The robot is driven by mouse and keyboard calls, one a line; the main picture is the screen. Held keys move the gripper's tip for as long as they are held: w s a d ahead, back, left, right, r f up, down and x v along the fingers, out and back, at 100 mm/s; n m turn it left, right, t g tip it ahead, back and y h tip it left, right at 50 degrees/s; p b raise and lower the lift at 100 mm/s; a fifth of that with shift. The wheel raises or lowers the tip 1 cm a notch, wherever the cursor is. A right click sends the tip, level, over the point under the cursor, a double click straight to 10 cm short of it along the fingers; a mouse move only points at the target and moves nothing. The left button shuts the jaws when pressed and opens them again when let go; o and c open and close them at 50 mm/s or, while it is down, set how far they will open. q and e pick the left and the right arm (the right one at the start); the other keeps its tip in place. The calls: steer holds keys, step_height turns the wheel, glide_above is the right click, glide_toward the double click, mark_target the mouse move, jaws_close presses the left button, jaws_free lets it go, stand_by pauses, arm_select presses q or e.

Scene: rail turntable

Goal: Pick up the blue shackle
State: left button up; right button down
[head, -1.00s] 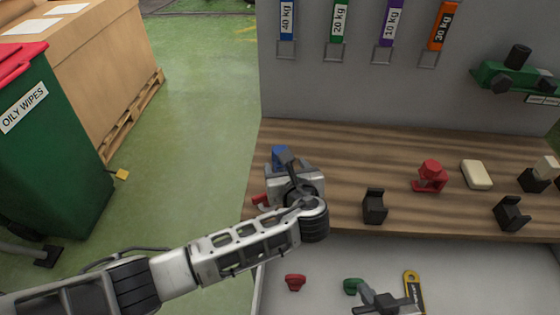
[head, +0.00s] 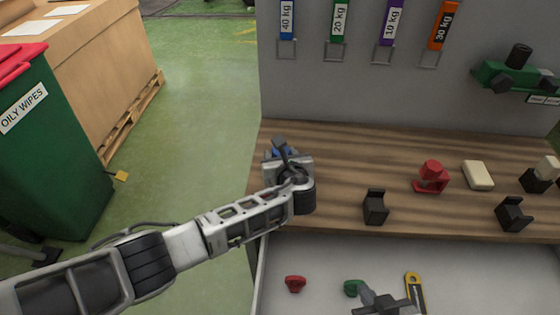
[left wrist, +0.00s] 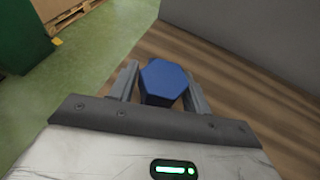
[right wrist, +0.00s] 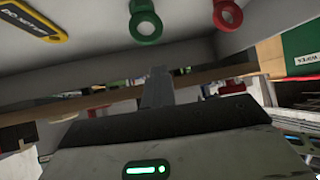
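The blue shackle (left wrist: 163,80) shows its flat, six-sided blue top in the left wrist view, between the two fingers of my left gripper (left wrist: 162,88). The fingers stand apart on either side of it; firm contact cannot be made out. In the head view the blue shackle (head: 281,153) is at the left end of the wooden shelf, mostly hidden behind my left gripper (head: 279,150). My right gripper (head: 370,297) is low in the head view, over the pale tray. Its fingers look together and empty in the right wrist view (right wrist: 157,88).
A red shackle (head: 431,178), a cream block (head: 477,175) and black holders (head: 375,207) stand on the wooden shelf (head: 340,160). Red (head: 295,284) and green (head: 353,288) pieces and a yellow-black tag (head: 415,292) lie in the tray below. Weight-labelled hooks hang on the grey panel (head: 400,95).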

arm_select(q)
jaws_close()
steer(key=shift+r, duration=0.6)
steer(key=r, duration=0.3)
steer(key=shift+s+p, duration=0.35)
steer(key=shift+p, duration=0.05)
steer(key=s+d+r+p, duration=0.1)
steer(key=s+r, duration=0.7)
steer(key=s, duration=0.5)
steer(key=shift+s+r, duration=0.15)
steer(key=shift+r, duration=0.25)
arm_select(e)
steer(key=shift+s+d+r, duration=0.15)
steer(key=shift+d+r, duration=0.1)
steer(key=shift+r, duration=0.1)
steer(key=shift+a, duration=0.1)
